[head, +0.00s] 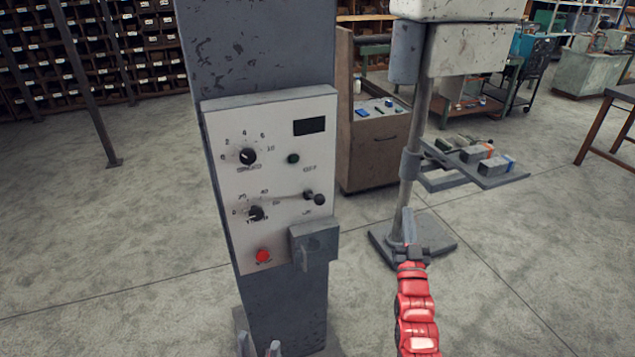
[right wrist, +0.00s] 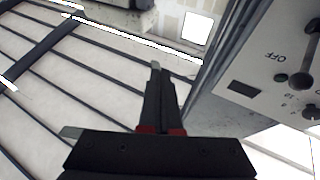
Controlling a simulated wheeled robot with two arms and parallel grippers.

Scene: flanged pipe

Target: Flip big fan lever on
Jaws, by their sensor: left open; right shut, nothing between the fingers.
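The grey control panel (head: 225,180) stands upright on a column in the head view. A lever with a black ball end (head: 319,199) sticks out on its right side, below an OFF label. The same ball-ended lever shows at the right of the right wrist view (right wrist: 300,82). I cannot tell from a label whether it is the big fan lever. My right gripper (head: 407,215) is shut and empty, to the right of the panel and apart from it; its fingers show in the right wrist view (right wrist: 156,68). My left gripper (head: 258,345) is open at the bottom edge, low before the column.
A drill press stand (head: 411,160) stands behind my right arm.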

